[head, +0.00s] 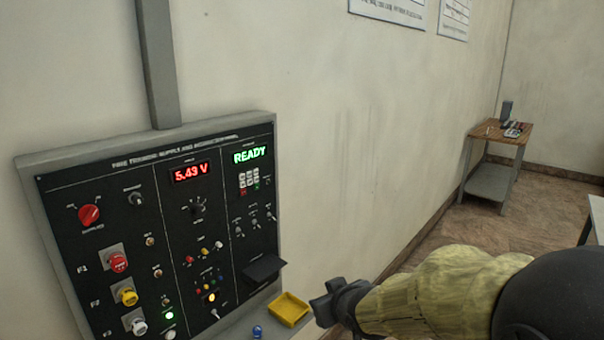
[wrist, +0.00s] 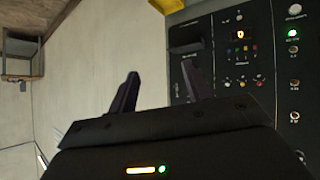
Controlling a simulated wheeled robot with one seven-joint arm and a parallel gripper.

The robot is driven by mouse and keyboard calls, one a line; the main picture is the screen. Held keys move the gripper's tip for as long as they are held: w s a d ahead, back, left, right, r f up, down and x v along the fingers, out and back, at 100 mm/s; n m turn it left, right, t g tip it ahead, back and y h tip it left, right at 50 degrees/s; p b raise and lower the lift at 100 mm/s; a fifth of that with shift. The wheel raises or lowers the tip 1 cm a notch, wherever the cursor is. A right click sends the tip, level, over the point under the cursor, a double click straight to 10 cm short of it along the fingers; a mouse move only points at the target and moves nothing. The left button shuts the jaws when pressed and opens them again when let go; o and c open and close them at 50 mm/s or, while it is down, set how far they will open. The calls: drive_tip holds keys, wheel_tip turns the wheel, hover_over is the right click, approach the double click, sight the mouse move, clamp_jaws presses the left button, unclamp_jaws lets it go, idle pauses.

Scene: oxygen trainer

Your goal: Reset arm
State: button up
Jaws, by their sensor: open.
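My gripper (head: 336,304) is at the lower middle of the head view, to the right of the black control panel (head: 150,190) and close to a yellow tray. In the wrist view my gripper (wrist: 160,92) has its two dark fingers spread apart, with nothing between them. My arm, in a yellowish sleeve, comes in from the lower right. The panel shows a red 5.43 V readout (head: 191,172) and a green READY display (head: 250,155). The panel also shows sideways at the right of the wrist view (wrist: 235,75).
The yellow tray (head: 288,309) sits on a ledge below the panel, with a small blue item (head: 257,332) beside it. A side table (head: 496,132) with small items stands at the far right. A grey table edge (head: 597,215) shows at right. Floor between is clear.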

drive_tip(key=s+d+f+m+g+h, duration=0.1)
drive_tip(key=s+d+f+m+g, duration=0.1)
drive_tip(key=s, duration=0.6)
drive_tip(key=s+d+f+m+g+h+p, duration=0.1)
drive_tip(key=s+d+f+m+g, duration=0.2)
drive_tip(key=s+d+f+g, duration=0.2)
drive_tip(key=s+d+f, duration=0.1)
drive_tip(key=s+d, duration=0.1)
drive_tip(key=d, duration=0.1)
drive_tip(key=shift+s+f+h, duration=0.35)
drive_tip(key=shift+h, duration=0.05)
drive_tip(key=shift+d, duration=0.1)
drive_tip(key=shift+c, duration=1.3)
drive_tip(key=shift+w, duration=0.1)
drive_tip(key=shift+c, duration=0.2)
